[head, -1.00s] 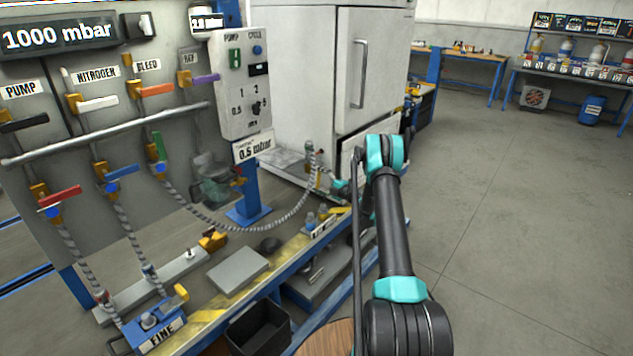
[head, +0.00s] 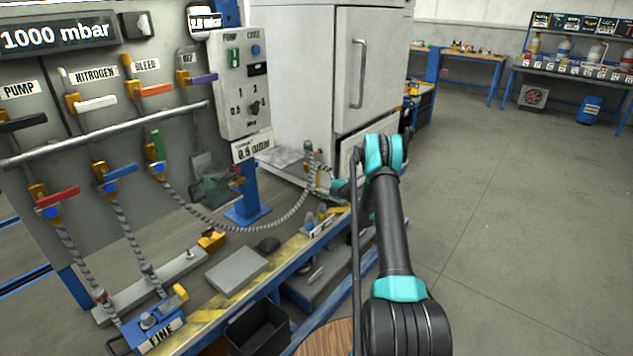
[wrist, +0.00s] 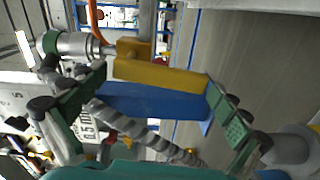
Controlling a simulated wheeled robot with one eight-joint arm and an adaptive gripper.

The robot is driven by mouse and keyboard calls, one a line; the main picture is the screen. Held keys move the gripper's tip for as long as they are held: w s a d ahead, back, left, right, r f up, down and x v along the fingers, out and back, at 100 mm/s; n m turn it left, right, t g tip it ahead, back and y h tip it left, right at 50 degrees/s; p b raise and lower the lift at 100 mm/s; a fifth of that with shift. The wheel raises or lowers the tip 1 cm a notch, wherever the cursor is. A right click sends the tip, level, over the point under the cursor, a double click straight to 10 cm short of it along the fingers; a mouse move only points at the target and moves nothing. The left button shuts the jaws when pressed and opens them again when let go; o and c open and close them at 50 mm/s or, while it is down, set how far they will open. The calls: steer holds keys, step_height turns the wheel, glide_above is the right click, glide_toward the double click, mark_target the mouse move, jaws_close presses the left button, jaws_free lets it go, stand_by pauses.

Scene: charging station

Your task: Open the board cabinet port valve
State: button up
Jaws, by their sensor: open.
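In the wrist view a valve with a long yellow lever (wrist: 160,75) sits on a metal pipe fitting (wrist: 75,43). My gripper (wrist: 155,92) is open, with green-padded fingers to the left and right of the lever. The lever spans most of the gap between the fingertips. I cannot tell whether either finger touches it. In the head view my gripper is mostly hidden beyond my arm, near the hose fitting (head: 312,157) at the cabinet (head: 375,75). The lever's details are too small to make out there.
A blue post (head: 246,195) stands left of the fitting; it shows behind the lever in the wrist view (wrist: 150,101). A ribbed hose (head: 215,227) runs from the valve board (head: 130,190) to the fitting. A black bin (head: 257,327) stands in front. Floor to the right is clear.

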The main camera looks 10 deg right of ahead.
steer(key=v, duration=1.2)
